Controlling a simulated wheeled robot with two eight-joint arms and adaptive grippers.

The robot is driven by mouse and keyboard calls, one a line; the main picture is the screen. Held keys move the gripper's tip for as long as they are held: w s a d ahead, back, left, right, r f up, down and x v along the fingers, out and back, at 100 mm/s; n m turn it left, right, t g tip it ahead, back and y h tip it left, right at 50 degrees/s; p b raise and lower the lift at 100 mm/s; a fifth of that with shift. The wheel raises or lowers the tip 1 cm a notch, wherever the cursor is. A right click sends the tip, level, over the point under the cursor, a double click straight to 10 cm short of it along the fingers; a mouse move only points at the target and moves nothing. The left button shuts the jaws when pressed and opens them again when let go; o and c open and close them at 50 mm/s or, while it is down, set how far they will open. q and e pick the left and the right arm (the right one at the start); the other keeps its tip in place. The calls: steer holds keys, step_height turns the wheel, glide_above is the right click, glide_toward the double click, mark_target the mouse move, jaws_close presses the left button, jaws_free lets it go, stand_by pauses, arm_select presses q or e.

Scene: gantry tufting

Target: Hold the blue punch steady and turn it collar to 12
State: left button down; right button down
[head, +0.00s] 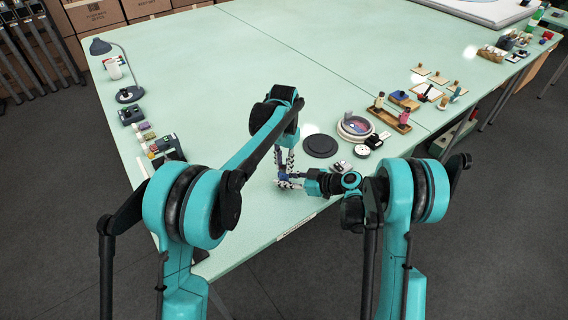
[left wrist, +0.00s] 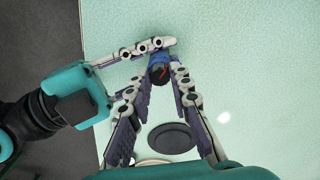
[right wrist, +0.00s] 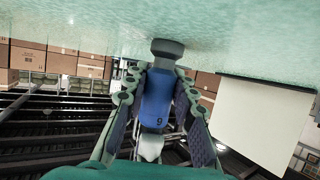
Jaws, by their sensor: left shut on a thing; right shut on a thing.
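The blue punch (right wrist: 155,100) fills the middle of the right wrist view, where the table is at the top. My right gripper (right wrist: 157,76) is shut on the blue body from both sides. In the left wrist view the punch (left wrist: 157,61) is seen end-on, with a red mark on its dark end. My left gripper (left wrist: 158,76) is shut on it, its fingers meeting the right gripper's there. The collar's setting is not readable.
A dark round disc (head: 320,146) lies on the table close beyond the grippers, with a round dish (head: 355,127) to its right. A wooden rack with figures (head: 390,116) is further right. Small blocks (head: 150,140) and a lamp (head: 129,95) stand at left. The table's middle is clear.

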mark_target(283, 166)
arm_select(q)
steer(key=shift+a, duration=0.1)
stand_by(0.3)
steer(key=c, duration=1.3)
jaws_free()
steer(key=shift+c, duration=0.2)
step_height(283, 166, up, 12)
arm_select(e)
steer(key=c, duration=1.2)
jaws_free()
steer(key=shift+o, duration=0.2)
